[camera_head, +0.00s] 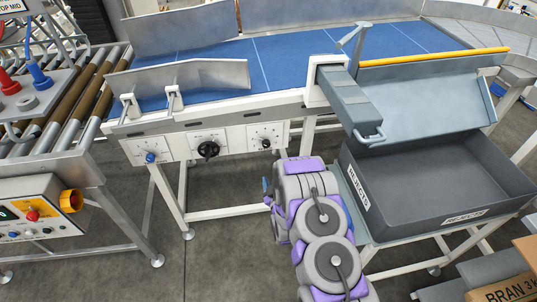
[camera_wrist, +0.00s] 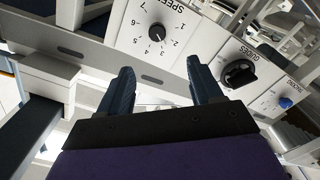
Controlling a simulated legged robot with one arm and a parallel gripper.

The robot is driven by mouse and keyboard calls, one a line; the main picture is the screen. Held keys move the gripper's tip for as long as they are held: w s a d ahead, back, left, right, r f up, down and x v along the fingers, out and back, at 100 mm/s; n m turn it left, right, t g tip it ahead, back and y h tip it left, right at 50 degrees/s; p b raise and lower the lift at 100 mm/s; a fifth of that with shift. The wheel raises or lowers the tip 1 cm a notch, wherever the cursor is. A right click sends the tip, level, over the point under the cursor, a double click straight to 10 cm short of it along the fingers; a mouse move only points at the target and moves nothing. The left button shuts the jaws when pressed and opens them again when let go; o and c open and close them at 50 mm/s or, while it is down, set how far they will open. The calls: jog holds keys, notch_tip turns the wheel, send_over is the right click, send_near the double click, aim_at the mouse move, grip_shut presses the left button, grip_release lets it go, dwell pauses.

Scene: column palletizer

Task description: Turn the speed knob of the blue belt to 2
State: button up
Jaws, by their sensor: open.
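The blue belt (camera_head: 260,62) runs across the top of the head view. A white control strip along its front edge carries the small black speed knob (camera_head: 265,143), the rightmost of three knobs. In the wrist view the speed knob (camera_wrist: 157,32) sits on a white panel marked SPEED, with numbers around it. Its pointer setting is too small to read for sure. My gripper (camera_wrist: 163,83) is open and empty, its two dark fingers reaching toward the speed panel, apart from the knob. In the head view my arm hides most of the gripper.
A large black knob (camera_head: 208,149) and a blue knob (camera_head: 151,157) share the strip. A grey reject bin (camera_head: 440,190) stands right of my arm. A roller conveyor (camera_head: 75,115) and a yellow-white control box (camera_head: 35,208) are at left. Floor below the strip is clear.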

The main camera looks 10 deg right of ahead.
jog(key=m, duration=0.2)
jog(key=b, duration=0.4)
send_near(266, 146)
jog(key=w, duration=1)
jog(key=shift+w+d, duration=0.1)
jog(key=shift+c, duration=0.2)
